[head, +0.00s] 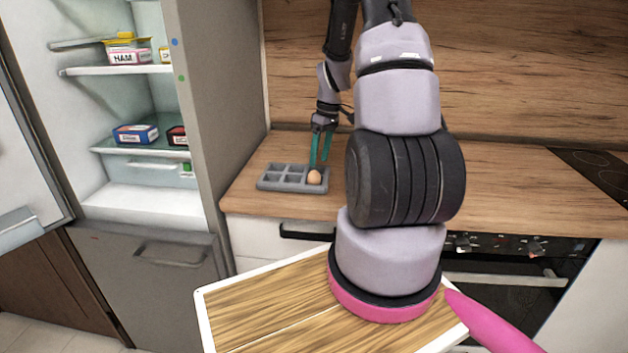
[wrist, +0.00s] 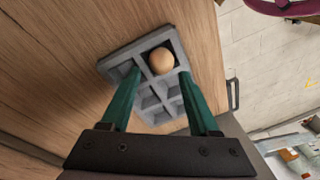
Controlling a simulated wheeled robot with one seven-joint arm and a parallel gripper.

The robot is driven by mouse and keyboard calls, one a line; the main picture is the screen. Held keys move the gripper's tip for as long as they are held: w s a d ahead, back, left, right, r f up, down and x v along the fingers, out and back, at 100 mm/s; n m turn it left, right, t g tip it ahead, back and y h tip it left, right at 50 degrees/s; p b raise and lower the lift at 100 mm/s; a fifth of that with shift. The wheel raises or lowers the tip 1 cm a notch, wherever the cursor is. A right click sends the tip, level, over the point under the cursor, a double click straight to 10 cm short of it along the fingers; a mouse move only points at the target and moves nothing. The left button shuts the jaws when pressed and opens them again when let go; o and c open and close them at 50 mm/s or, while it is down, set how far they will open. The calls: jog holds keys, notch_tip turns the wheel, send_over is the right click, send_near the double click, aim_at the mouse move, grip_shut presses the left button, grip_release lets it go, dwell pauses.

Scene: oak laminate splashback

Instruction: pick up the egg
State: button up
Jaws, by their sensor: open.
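The egg (head: 314,177) is light brown and sits in the right front compartment of a grey egg tray (head: 265,184) on the wooden counter. In the wrist view the egg (wrist: 161,61) rests in a compartment at the far end of the tray (wrist: 116,58). My gripper (head: 320,165) has two green fingers and is open and empty just above the egg. In the wrist view my gripper's fingers (wrist: 161,84) are spread wide, and the egg lies beyond them, between their lines. No contact with the egg shows.
An open fridge with shelves of packages (head: 130,55) stands left of the counter (head: 290,145). A wooden splashback (head: 300,85) rises behind. A dark hob (head: 590,165) is at the right, above an oven (head: 520,270). The counter left of the tray is narrow.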

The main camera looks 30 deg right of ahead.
aim_at(314, 178)
jog(key=f, duration=0.2)
jog(key=a+f, duration=0.1)
jog(key=f, duration=0.2)
jog(key=shift+w+a, duration=0.1)
jog(key=shift+w, duration=0.1)
grip_shut()
jog(key=shift+r, duration=0.15)
